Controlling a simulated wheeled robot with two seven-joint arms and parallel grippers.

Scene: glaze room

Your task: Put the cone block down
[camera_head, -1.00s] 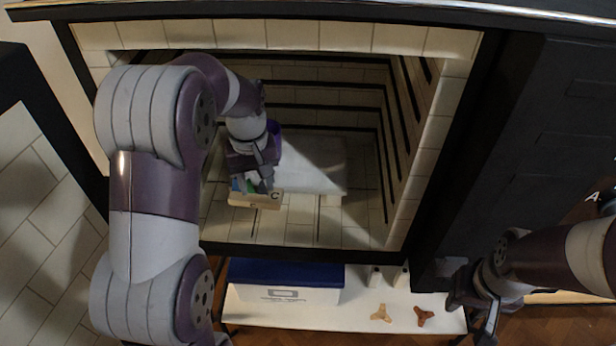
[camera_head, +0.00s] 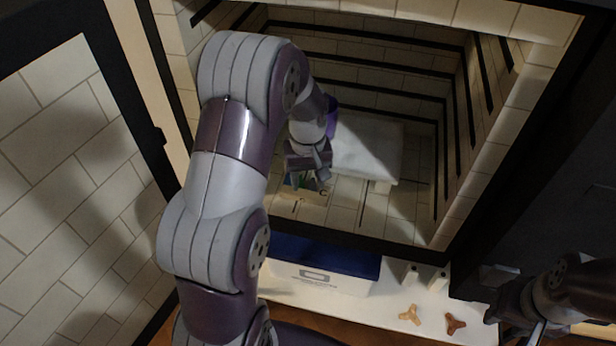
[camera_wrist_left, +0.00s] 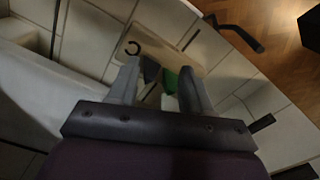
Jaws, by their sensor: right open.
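The cone block (camera_head: 312,196) is a pale block marked with a dark C, with green and dark cones on it. It is low inside the kiln, left of a white shelf. My left gripper (camera_head: 309,178) is at the block, fingers pointing down. In the left wrist view the cone block (camera_wrist_left: 180,35) lies just past the fingertips (camera_wrist_left: 160,72). The cones show between the separated fingers; their contact with the block is unclear. I cannot tell whether the block's underside touches the floor. My right gripper (camera_head: 532,332) is open, low at the right, outside the kiln.
In front are a blue-lidded box (camera_head: 330,258) and two small tripod stilts, cream (camera_head: 410,315) and red-brown (camera_head: 455,323).

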